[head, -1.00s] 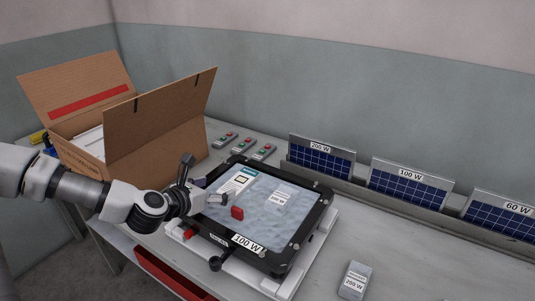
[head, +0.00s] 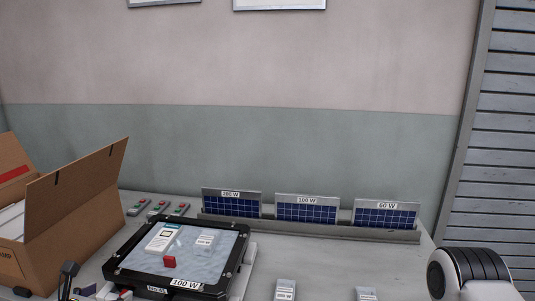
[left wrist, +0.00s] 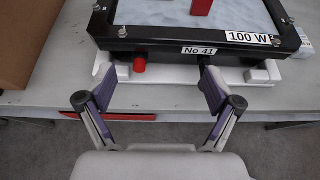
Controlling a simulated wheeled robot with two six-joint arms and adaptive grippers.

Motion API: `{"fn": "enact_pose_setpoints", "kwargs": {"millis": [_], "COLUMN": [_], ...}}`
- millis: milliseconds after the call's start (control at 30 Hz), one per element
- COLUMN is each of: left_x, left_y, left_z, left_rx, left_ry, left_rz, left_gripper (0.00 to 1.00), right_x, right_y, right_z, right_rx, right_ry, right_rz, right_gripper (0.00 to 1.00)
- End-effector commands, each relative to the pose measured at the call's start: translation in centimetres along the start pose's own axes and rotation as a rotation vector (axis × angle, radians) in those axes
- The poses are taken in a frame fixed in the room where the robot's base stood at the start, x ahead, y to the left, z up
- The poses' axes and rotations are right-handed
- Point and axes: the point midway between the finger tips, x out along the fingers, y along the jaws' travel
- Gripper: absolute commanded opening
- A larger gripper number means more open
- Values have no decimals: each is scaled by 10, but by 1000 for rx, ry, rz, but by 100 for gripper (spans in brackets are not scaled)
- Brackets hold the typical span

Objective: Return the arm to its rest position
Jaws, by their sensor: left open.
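My left gripper (head: 90,284) is at the lower left edge of the head view, only partly in frame. In the left wrist view its two fingers (left wrist: 156,82) are spread wide with nothing between them. They are at the front edge of the black floodlight housing (left wrist: 160,38), labelled 100 W and No 41. In the head view the housing (head: 118,268) lies flat on a white fixture (head: 243,272). A red block (head: 169,262) and pale labelled parts are within its frame. My right gripper is out of view; a white and black arm link at the lower right seems mine.
An open cardboard box (head: 75,195) stands at the left. Small button boxes (head: 159,208) sit behind the housing. Panels labelled 200 W (head: 231,204), 100 W (head: 307,209) and 60 W (head: 386,214) stand in a rack. Small grey boxes (head: 286,289) are at the front.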

Motion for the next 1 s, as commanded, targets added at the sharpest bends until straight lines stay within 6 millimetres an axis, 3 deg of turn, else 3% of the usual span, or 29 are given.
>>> {"fn": "enact_pose_setpoints", "kwargs": {"millis": [367,567,667,800,900,1000], "left_x": [6,-7,-29,-86,-113,-120], "left_y": [-34,-74,-105,-153,-170,-174], "left_z": [-90,-170,-227,-310,-336,-338], "left_rx": [227,505,807,1443,1838,2158], "left_ry": [284,515,647,722,612,431], "left_rz": [-68,-202,-377,-843,-1155,-1369], "left_gripper": [91,91,91,91,91,91], "right_x": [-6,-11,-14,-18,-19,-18], "right_y": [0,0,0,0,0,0], "right_z": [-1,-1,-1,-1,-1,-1], "right_rx": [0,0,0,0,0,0], "right_ry": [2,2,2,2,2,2], "right_rz": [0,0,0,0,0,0], "right_gripper": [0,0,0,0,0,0]}}
